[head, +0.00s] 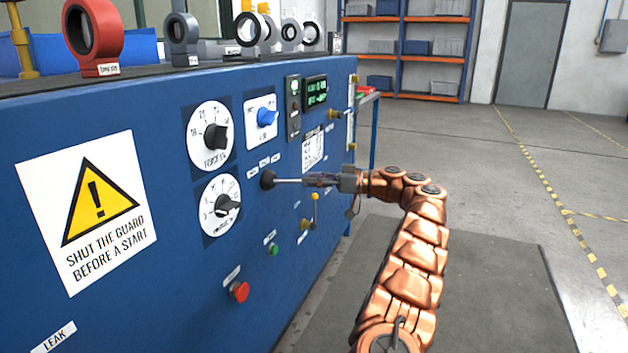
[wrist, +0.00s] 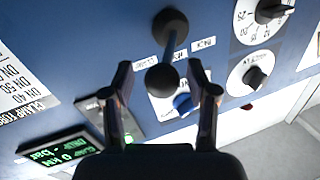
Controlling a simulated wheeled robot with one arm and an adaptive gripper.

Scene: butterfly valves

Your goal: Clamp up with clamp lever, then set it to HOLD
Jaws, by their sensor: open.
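The clamp lever is a metal rod with a black ball knob (wrist: 162,80), standing out from a round black boss (wrist: 170,25) on the blue panel. In the head view its rod (head: 288,181) runs from the boss towards my gripper (head: 318,181). In the wrist view my gripper (wrist: 161,72) is open, one finger on each side of the knob, with gaps visible on both sides. Three small labels sit beside the boss; their words are too small to read surely, and I cannot tell which one the lever points to.
A lit green display (head: 316,91), a blue selector (head: 266,116) and two white dials (head: 210,135) are close by. A small yellow lever (head: 308,224), green button (head: 272,249) and red button (head: 239,291) sit lower. The floor to the right is clear.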

